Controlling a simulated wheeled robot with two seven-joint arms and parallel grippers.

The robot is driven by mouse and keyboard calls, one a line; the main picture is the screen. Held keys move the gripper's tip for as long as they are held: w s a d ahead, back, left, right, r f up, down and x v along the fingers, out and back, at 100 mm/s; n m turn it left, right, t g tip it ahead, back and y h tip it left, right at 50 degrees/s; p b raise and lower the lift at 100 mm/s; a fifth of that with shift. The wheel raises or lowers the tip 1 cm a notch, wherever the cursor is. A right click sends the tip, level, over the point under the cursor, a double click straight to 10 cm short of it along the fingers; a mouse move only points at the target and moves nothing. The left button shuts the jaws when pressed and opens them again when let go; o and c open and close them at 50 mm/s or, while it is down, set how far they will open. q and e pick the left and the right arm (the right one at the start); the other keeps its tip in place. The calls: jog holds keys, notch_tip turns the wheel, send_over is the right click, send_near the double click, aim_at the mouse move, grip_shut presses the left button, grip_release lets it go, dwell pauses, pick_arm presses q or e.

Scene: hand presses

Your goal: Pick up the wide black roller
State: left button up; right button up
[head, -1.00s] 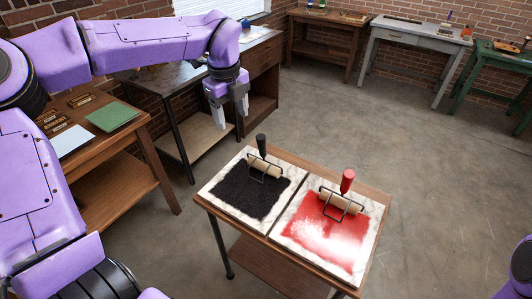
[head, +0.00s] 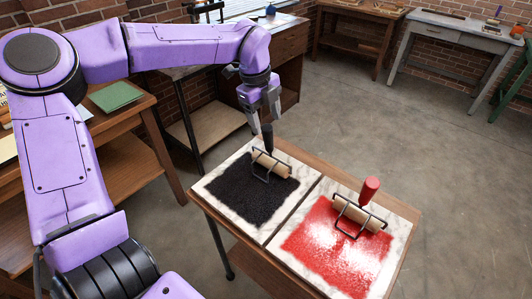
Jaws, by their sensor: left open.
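The black-handled roller (head: 267,138) sits on the left marble slab (head: 216,172), at the back of a black ink patch. It has a pale cylinder (head: 271,164) in a dark wire frame, and its handle stands up. My left gripper (head: 264,121) points down with its fingers apart, at the top of the black handle in the picture. I cannot tell whether the fingers are around the handle or behind it. A red-handled roller (head: 369,190) rests on the right slab (head: 401,222) over red ink. My right gripper is out of view.
Both slabs lie on a small wooden table (head: 408,270). A wooden bench (head: 140,104) with a green pad (head: 115,97) stands at the left. Other benches line the brick walls. The concrete floor to the right is clear.

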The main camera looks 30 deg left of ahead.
aim_at(267, 127)
pick_arm(q)
jog(key=f, duration=0.1)
jog(key=f+p, duration=0.1)
jog(key=f, duration=0.2)
jog(key=shift+w+d+f+p, duration=0.1)
jog(key=shift+d+f+p, duration=0.05)
jog(key=shift+d+p, duration=0.15)
jog(key=shift+w+f, duration=0.15)
jog(key=shift+f, duration=0.35)
jog(key=shift+r, duration=0.1)
jog(key=c, duration=1.1)
jog(key=shift+o, duration=0.2)
